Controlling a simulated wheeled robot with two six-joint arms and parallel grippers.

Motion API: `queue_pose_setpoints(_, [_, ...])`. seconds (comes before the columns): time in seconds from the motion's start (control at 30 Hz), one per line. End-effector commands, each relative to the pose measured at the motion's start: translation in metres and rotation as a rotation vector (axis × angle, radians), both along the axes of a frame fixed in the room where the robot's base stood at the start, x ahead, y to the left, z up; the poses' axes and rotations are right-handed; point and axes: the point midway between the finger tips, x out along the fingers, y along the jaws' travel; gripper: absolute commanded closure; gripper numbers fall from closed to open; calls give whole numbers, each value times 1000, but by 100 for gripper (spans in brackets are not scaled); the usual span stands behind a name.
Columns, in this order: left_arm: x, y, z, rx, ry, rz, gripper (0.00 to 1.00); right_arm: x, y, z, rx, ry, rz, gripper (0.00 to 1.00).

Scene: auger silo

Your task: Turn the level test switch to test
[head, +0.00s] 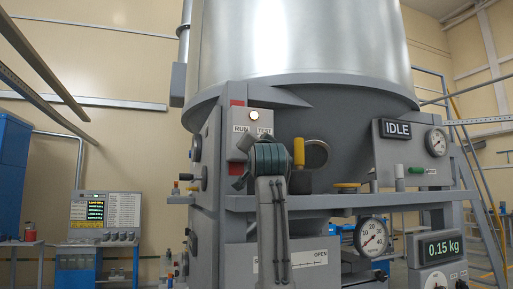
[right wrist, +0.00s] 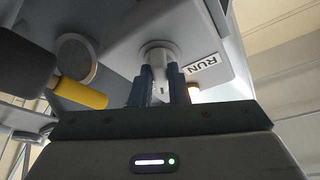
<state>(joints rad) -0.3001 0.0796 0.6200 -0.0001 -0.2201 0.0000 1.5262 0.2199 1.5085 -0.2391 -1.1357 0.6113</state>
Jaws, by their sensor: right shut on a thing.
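The level test switch panel (head: 252,126) is on the silo's front, marked RUN on the left and TEST on the right, with a lit lamp (head: 254,115) above. In the head view my right gripper (head: 262,155) covers the switch knob. In the right wrist view, my right gripper (right wrist: 160,88) is shut on the switch knob (right wrist: 158,58), with a finger on each side. The RUN label (right wrist: 203,67) shows beside the knob there. I cannot tell which mark the knob points to. My left gripper is not in view.
A yellow-handled lever (head: 299,152) and a round grey disc (head: 316,154) are close to the right of my gripper; the yellow handle (right wrist: 80,93) also shows in the right wrist view. An IDLE display (head: 397,129), gauges and a 0.15 kg readout (head: 443,248) are further right.

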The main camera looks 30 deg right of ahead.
Motion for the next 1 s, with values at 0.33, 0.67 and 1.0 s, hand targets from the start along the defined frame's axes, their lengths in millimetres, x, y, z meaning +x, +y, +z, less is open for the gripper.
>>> queue_pose_setpoints(0.33, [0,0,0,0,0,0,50,0,0,-1,0,2,1,64])
queue_pose_setpoints(0.67, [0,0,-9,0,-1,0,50,-9,5,-6,-1,-3,1,64])
queue_pose_setpoints(1.0, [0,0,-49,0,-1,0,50,-65,32,-30,-1,-4,2,64])
